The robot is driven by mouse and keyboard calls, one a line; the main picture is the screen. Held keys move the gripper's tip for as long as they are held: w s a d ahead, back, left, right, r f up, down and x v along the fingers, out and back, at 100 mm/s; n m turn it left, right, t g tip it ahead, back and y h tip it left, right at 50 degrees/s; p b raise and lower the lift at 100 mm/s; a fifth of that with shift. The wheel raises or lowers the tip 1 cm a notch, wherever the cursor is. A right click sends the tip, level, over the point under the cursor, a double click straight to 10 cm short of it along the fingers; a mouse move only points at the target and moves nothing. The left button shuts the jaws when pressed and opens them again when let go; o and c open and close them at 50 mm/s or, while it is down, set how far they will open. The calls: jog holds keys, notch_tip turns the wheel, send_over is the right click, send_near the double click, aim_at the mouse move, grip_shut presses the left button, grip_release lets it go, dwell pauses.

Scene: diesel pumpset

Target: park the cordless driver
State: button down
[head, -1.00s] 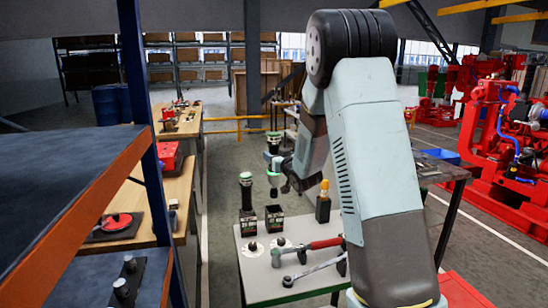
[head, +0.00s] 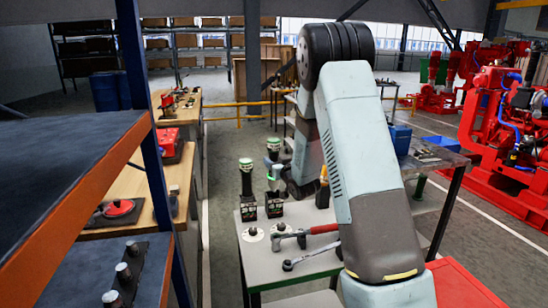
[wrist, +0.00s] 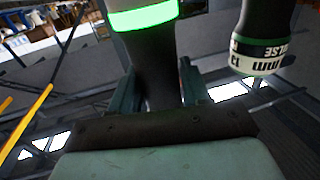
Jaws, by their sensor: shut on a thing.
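The cordless driver (head: 273,171), dark with pale green parts, is upright in my gripper, above or at the mouth of the right dark holder (head: 274,208) on the grey table. I cannot tell whether its lower end is inside. In the wrist view, the driver's dark body with a glowing green band (wrist: 145,15) stands between the fingers of my gripper (wrist: 158,90), which are shut on it. My gripper is mostly hidden behind my arm in the head view. A second, similar driver (head: 246,178) stands in the left holder (head: 248,209); it also shows in the wrist view (wrist: 264,40).
A red-handled tool (head: 322,229) and a ratchet wrench (head: 305,259) lie on the front of the grey table (head: 262,277). A shelf rack (head: 75,200) stands at the left. A dark bottle is partly hidden by my arm.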

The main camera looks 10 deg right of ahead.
jog(key=shift+f, duration=3.35)
jog(key=shift+c, duration=2.3)
grip_release()
jog(key=shift+f, duration=0.1)
jog(key=shift+s, duration=0.1)
jog(key=v, duration=1.3)
jog(key=shift+s+d, duration=0.15)
jog(key=shift+s, duration=0.15)
